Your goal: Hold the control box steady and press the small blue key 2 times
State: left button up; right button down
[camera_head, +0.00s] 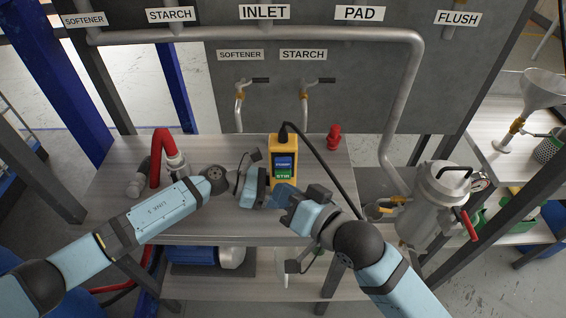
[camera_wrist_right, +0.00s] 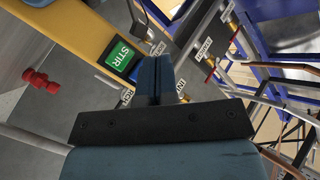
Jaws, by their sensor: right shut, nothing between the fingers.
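My right gripper (camera_head: 283,193) is just below the box's face in the head view. Its fingers (camera_wrist_right: 155,75) are shut and empty, near the green key.
A red hose fitting (camera_head: 162,150) stands on the bench at left. A small red valve (camera_head: 334,137) is behind the box to the right. A metal pot (camera_head: 437,200) and a pipe stand at right. The grey panel with taps (camera_head: 304,95) is behind.

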aim_at(285, 176)
jog(key=shift+w, duration=1.4)
jog(key=shift+w, duration=0.1)
dwell(0.9)
jog(key=shift+w, duration=0.35)
jog(key=shift+w, duration=0.45)
dwell(0.6)
dwell(0.4)
jog(key=shift+s, duration=0.9)
jog(key=s, duration=0.5)
